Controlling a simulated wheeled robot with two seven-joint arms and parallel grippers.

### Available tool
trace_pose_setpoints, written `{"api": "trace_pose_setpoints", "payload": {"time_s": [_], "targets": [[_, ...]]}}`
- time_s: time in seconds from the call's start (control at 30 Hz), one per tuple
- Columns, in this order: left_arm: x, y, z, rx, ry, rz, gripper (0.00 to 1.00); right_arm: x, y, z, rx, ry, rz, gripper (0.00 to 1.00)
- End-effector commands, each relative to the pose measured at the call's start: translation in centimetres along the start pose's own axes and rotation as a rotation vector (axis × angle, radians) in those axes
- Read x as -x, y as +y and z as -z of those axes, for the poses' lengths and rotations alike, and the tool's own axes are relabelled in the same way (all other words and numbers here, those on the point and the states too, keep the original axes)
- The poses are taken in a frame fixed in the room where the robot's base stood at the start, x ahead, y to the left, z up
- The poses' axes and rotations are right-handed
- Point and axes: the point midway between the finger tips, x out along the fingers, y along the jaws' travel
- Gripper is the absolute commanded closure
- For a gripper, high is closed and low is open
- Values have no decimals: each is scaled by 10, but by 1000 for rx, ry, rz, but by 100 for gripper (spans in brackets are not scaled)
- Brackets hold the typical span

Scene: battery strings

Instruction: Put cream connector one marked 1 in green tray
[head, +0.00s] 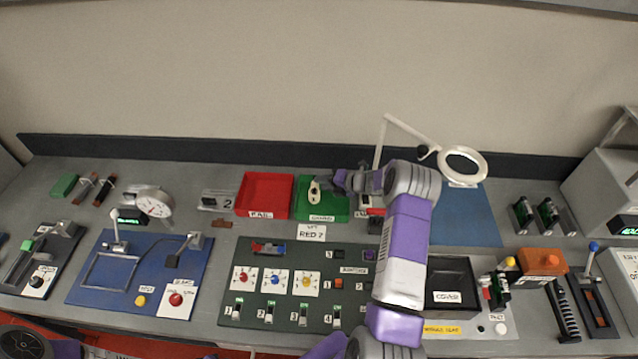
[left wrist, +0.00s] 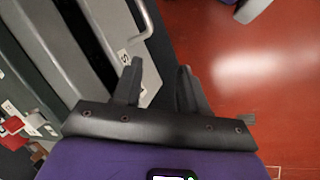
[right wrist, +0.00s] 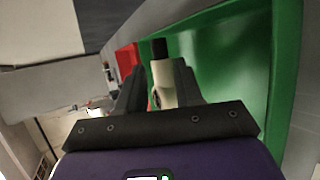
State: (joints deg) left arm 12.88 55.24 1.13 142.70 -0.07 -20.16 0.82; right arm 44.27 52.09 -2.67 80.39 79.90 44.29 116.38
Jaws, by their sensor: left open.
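The cream connector (head: 314,191) with a dark end is over the green tray (head: 343,212) at the back of the bench. In the right wrist view the connector (right wrist: 162,80) sits between the fingertips of my right gripper (right wrist: 160,88), which looks shut on it. The green tray's wall (right wrist: 285,80) rises just to the right. In the head view my right gripper (head: 336,183) reaches in from the right, over the tray. The mark on the connector cannot be read. My left gripper (left wrist: 160,85) is open and empty, low beside the bench front, above the red floor.
A red tray (head: 265,192) stands left of the green one. A red-and-white item (head: 371,203) is close on the right, partly behind my arm. A "RED ?" card (head: 311,232) lies in front. A magnifier lamp (head: 462,163) stands at the back right.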

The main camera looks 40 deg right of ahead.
Motion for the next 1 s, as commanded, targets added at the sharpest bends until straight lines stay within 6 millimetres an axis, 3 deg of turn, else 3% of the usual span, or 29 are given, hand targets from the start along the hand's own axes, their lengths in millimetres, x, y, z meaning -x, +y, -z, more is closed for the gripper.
{"api": "trace_pose_setpoints", "payload": {"time_s": [0.2,0.4,0.63,1.0], "targets": [[0,0,0,0,0,0,57,51,0,-1,-1,-3,1,65],[1,0,0,0,0,0,57,81,0,0,0,-1,0,65],[1,0,0,0,0,0,57,92,0,0,-1,1,0,65],[1,0,0,0,0,0,57,86,0,1,-1,2,-1,65]]}}
